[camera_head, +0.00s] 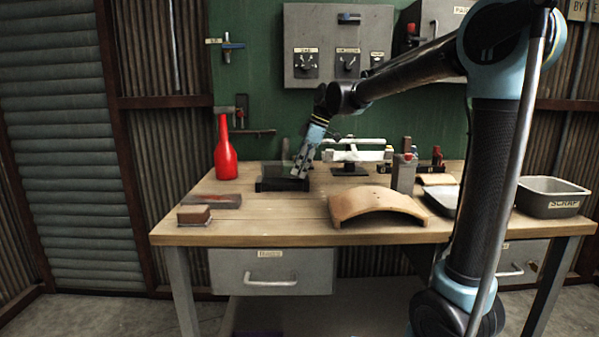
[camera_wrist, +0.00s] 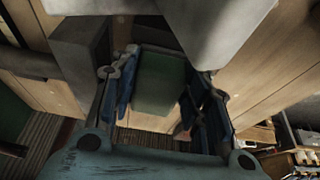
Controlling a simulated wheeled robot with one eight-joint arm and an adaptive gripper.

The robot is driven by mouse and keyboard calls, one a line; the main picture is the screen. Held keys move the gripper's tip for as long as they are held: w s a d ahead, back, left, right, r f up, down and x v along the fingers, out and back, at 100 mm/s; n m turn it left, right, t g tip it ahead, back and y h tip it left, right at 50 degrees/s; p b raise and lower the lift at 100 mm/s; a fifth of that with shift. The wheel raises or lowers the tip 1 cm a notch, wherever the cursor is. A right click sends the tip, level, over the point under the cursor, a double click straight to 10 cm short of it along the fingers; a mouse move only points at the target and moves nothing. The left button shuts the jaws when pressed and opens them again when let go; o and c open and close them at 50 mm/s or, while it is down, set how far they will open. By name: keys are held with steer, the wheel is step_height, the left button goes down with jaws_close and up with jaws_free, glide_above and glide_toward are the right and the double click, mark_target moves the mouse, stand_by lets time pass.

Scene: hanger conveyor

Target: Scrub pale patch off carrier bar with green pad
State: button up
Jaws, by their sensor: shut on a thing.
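My gripper (camera_head: 302,166) is low over the back of the workbench, tilted down to the left. In the wrist view its fingers (camera_wrist: 162,88) are shut on the green pad (camera_wrist: 158,82), which sits between them. In the head view the pad cannot be made out against the dark tray-like block (camera_head: 282,184) below the fingertips. A pale bar (camera_head: 357,155) on a dark stand (camera_head: 350,170) is just right of my gripper; it looks like the carrier bar, but I cannot be sure. I cannot make out a separate pale patch on it.
A red bottle (camera_head: 226,152) stands at the back left. A brown block (camera_head: 194,214) and a flat dark piece (camera_head: 213,201) lie front left. A curved tan piece (camera_head: 376,204) is front centre. A grey post (camera_head: 403,176) and a scrap bin (camera_head: 553,205) are to the right.

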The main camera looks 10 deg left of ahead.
steer(key=shift+s+a+r, duration=0.1)
steer(key=shift+a+r, duration=0.05)
steer(key=shift+r, duration=2.35)
steer(key=shift+r, duration=0.15)
steer(key=shift+r, duration=1.3)
